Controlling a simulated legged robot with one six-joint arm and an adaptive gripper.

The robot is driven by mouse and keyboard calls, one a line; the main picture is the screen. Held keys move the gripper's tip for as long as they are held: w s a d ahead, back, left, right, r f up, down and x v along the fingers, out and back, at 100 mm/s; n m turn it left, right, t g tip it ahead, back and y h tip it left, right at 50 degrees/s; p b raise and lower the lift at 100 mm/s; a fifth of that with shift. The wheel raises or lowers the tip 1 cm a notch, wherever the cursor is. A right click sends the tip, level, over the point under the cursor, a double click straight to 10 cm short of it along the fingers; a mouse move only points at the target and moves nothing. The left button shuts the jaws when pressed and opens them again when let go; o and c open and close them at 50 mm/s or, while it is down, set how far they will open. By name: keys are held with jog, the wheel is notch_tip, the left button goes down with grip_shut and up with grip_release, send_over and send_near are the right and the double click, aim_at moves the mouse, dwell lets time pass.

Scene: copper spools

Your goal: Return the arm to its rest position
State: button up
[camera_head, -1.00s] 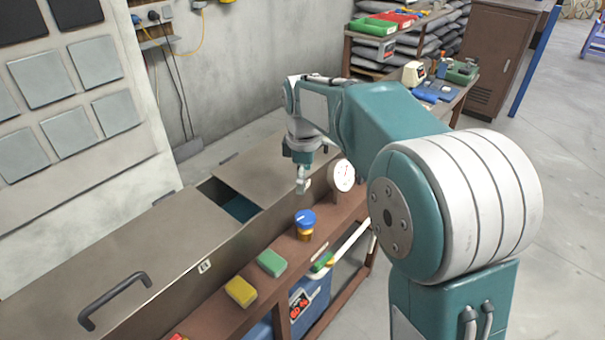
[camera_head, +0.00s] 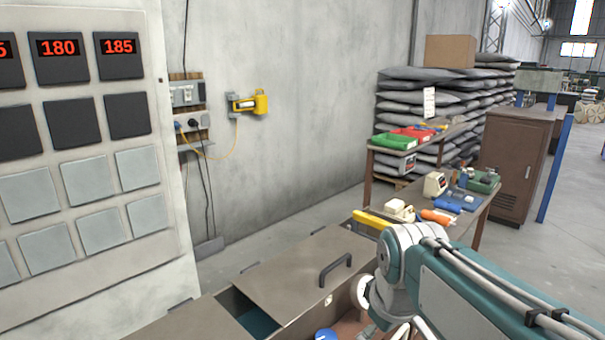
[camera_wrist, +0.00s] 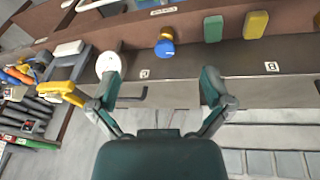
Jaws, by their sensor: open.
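My gripper (camera_wrist: 161,78) is open and empty in the wrist view, its two green-grey fingers spread wide above the brown bench. A blue-topped yellow knob (camera_wrist: 165,46) and a white round dial (camera_wrist: 108,64) lie beyond the fingers, apart from them as far as I can tell. In the head view my arm (camera_head: 440,285) reaches in from the lower right with its elbow link raised. The gripper itself cannot be made out there.
A brown bench lid with a black handle (camera_head: 336,268) lies beside an open dark compartment (camera_head: 252,318). Green (camera_wrist: 213,28) and yellow (camera_wrist: 256,24) blocks sit on the bench ledge.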

jog(key=s+d+f+m+t, duration=0.2)
jog(key=s+m, duration=0.4)
jog(key=s, duration=0.5)
jog(key=shift+s+d+f+m, duration=0.2)
jog(key=shift+d+f+m, duration=0.1)
jog(key=shift+d+f, duration=0.25)
